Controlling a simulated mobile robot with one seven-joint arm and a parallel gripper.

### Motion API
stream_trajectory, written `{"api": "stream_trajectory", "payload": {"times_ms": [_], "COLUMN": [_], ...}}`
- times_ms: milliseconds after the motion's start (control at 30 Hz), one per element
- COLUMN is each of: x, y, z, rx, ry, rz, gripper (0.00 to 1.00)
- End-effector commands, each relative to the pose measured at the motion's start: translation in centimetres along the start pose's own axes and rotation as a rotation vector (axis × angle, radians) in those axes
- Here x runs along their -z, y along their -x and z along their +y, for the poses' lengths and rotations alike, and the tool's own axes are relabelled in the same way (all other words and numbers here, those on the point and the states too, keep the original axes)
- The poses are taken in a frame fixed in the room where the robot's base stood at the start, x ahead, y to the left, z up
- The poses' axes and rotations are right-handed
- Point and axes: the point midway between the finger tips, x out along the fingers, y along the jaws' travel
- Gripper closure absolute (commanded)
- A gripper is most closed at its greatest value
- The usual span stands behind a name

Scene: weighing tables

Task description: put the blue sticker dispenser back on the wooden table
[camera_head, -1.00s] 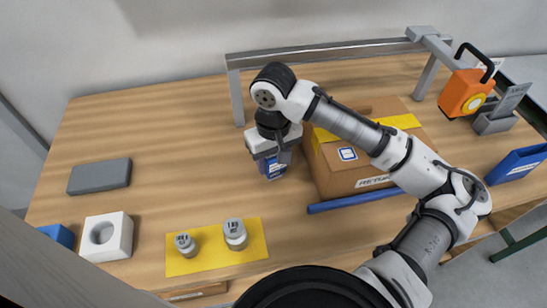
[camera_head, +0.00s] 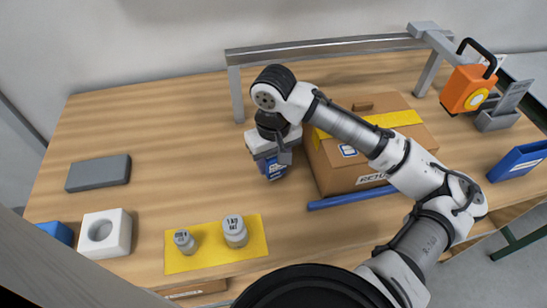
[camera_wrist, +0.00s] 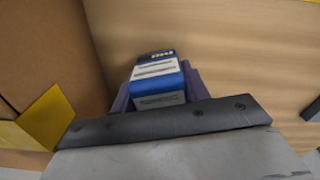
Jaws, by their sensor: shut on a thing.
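The blue sticker dispenser (camera_head: 274,167) is a small blue thing with white labels, held under my gripper (camera_head: 270,154) above the wooden table (camera_head: 190,130), left of the cardboard box. My gripper is shut on it. In the wrist view the dispenser (camera_wrist: 157,80) shows blue and white beyond the dark gripper edge (camera_wrist: 165,112), with purple parts on both sides. Its lower end is close to the tabletop; I cannot tell whether it touches. My gripper hides its upper part.
The cardboard box (camera_head: 350,175) with yellow tape stands close to the right. A grey metal frame (camera_head: 330,52) spans behind. A blue bar (camera_head: 350,198) lies in front of the box. Weights stand on a yellow mat (camera_head: 215,260) in front. Wood between the grey block (camera_head: 98,173) and my gripper is clear.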

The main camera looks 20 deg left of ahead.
Motion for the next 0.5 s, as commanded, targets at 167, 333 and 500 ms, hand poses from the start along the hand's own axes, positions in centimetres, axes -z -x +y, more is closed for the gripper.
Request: {"api": "stream_trajectory", "payload": {"times_ms": [167, 333, 500], "x": [0.0, 0.0, 0.0], "y": [-0.7, -1.1, -1.3], "z": [0.0, 0.0, 0.0], "rx": [0.000, -0.001, 0.000], "ry": [0.000, 0.000, 0.000], "rz": [0.000, 0.000, 0.000], "gripper": [0.73, 0.73, 0.73]}}
